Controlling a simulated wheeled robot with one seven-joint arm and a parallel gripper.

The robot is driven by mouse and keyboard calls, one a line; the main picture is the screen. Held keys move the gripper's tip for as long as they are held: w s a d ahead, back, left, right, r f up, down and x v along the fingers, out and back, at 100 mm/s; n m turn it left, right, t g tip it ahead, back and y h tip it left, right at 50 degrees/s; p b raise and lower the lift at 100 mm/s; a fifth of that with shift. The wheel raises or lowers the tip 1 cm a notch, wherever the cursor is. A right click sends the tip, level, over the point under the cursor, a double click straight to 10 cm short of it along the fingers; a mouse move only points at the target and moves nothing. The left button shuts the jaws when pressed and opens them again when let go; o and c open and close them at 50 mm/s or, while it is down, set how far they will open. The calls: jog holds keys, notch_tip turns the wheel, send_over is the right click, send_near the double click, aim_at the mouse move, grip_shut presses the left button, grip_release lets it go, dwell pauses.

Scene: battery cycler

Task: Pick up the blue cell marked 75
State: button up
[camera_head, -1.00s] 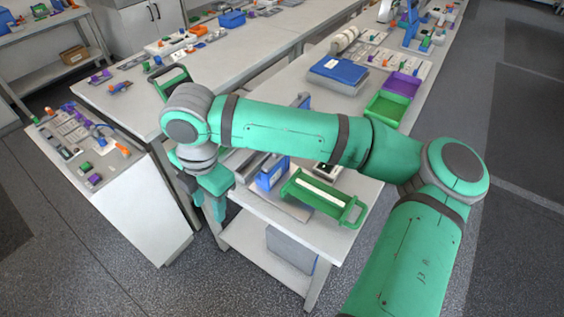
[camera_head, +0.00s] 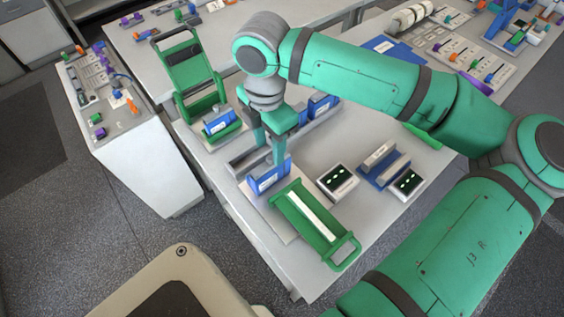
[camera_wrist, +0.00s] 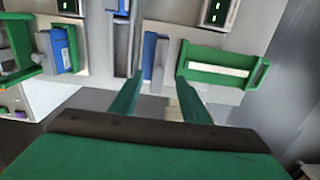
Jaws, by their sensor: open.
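My gripper (camera_head: 270,153) is open, pointing down over the front of the near table. A blue cell with a white label (camera_head: 268,178) stands right below the fingertips in the head view. In the wrist view, this cell (camera_wrist: 149,54) shows as a blue strip beside a pale one, just ahead of my open fingers (camera_wrist: 161,80). Another blue cell (camera_head: 217,122) sits in a green-framed holder (camera_head: 205,103) to the left, and also shows in the wrist view (camera_wrist: 60,46). A third blue block (camera_head: 322,105) is farther back. The label markings are too small to read, so I cannot tell which is 75.
A green handled frame with a white strip (camera_head: 328,236) lies just right of the nearest cell. Two small display boxes (camera_head: 338,181) (camera_head: 408,183) and a blue-grey unit (camera_head: 383,163) stand to its right. A grey rail (camera_head: 250,158) runs behind. The table's front edge is close.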

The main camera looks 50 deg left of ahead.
aim_at(271, 168)
notch_tip(271, 168, down, 10)
jog(key=shift+w+a+f, duration=0.1)
jog(key=shift+w+f, duration=0.05)
jog(key=shift+f, duration=0.1)
grip_shut()
dwell(0.5)
